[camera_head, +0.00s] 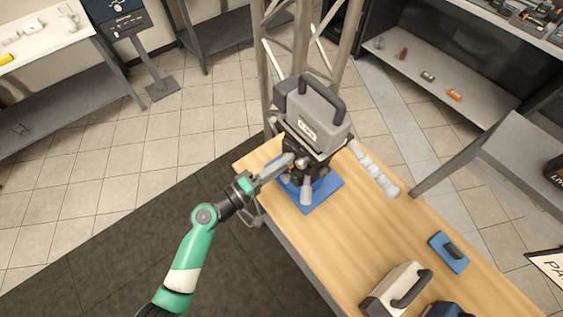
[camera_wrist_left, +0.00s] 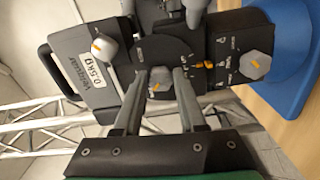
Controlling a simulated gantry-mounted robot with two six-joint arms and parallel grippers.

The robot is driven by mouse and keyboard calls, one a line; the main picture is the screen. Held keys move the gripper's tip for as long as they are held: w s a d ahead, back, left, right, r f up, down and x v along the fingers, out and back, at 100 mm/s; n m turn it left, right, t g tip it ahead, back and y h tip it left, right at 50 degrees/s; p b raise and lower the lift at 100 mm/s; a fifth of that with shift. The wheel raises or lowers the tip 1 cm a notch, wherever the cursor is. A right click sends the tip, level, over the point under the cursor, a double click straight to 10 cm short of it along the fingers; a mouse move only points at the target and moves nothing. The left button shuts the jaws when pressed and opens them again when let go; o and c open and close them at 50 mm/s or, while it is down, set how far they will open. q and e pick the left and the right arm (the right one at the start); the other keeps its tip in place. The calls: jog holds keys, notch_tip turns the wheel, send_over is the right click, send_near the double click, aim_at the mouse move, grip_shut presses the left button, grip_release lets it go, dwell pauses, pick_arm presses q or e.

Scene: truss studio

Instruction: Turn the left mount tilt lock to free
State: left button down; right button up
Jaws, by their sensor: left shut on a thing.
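The mount (camera_head: 308,160) is a dark head on a blue base plate (camera_head: 325,193) at the table's far left end, topped by a grey block with a black handle (camera_head: 312,115). In the left wrist view, a grey knob with an orange mark (camera_wrist_left: 159,82) sits on the mount's dark round plate. My left gripper (camera_head: 288,160) reaches in from the left; in the wrist view its fingers (camera_wrist_left: 160,78) are closed on both sides of this knob. The knob's marking labels are too small to read. My right gripper is not in view.
Other grey knobs sit close by, one on the block (camera_wrist_left: 104,47) and one on a side panel (camera_wrist_left: 257,65). A pale ridged handle (camera_head: 375,170) sticks out right. A truss (camera_head: 300,40) stands behind. A blue item (camera_head: 448,252) and a handled case (camera_head: 395,292) lie on the wooden table (camera_head: 350,235).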

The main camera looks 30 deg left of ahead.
pick_arm(q)
jog(key=shift+r+n, duration=0.1)
jog(key=shift+n, duration=0.5)
jog(key=shift+c, duration=2.3)
grip_release()
jog(key=v, duration=1.1)
jog(key=shift+s+a+p, duration=0.15)
jog(key=shift+s+p, duration=0.15)
jog(key=shift+p, duration=0.15)
